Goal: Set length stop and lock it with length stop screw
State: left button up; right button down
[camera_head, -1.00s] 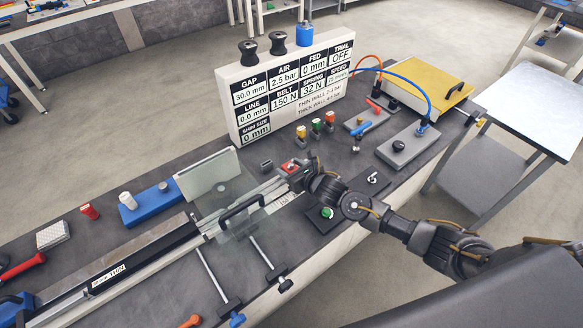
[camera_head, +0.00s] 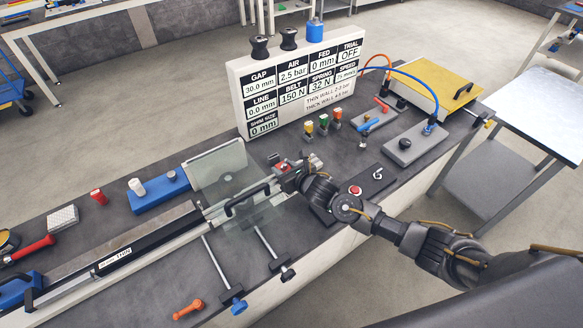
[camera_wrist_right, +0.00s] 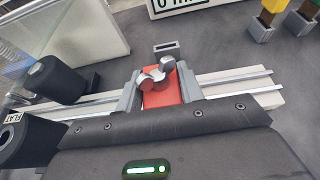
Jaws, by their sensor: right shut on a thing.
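The length stop appears to be the red block (camera_wrist_right: 160,97) on the pale rail (camera_wrist_right: 235,85). My right gripper (camera_wrist_right: 160,92) is shut on the block, with a grey finger at either side. In the head view my right gripper (camera_head: 290,170) is at the rail's right end, and the red of the stop (camera_head: 282,166) shows by its fingers. The block's lower part is hidden by the gripper body. My left gripper is out of view.
A clear guard with a black handle (camera_head: 247,198) stands just left of the gripper. A sign board (camera_head: 300,88) is behind, reading LINE 0.0 mm. A red button (camera_head: 355,190) sits near my right forearm. An orange handle (camera_head: 187,309) lies at the front edge.

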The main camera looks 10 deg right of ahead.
jog(key=c, duration=1.3)
grip_release()
jog(key=shift+w+d, duration=0.15)
jog(key=shift+d, duration=0.15)
jog(key=shift+c, duration=0.2)
jog(key=shift+o, duration=1.1)
jog(key=shift+w+d, duration=0.1)
jog(key=shift+d, duration=0.1)
jog(key=shift+o, duration=1)
jog(key=shift+d+f, duration=0.1)
jog(key=shift+s+d+r, duration=0.15)
jog(key=shift+s+r, duration=0.05)
jog(key=shift+s, duration=0.25)
jog(key=b+v, duration=0.2)
jog(key=v, duration=0.6)
jog(key=shift+s, duration=0.25)
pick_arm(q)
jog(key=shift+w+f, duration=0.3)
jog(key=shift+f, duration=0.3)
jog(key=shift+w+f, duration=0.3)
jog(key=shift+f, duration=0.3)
pick_arm(e)
jog(key=shift+s+d+r, duration=0.25)
jog(key=shift+s+r, duration=0.15)
jog(key=shift+s, duration=0.2)
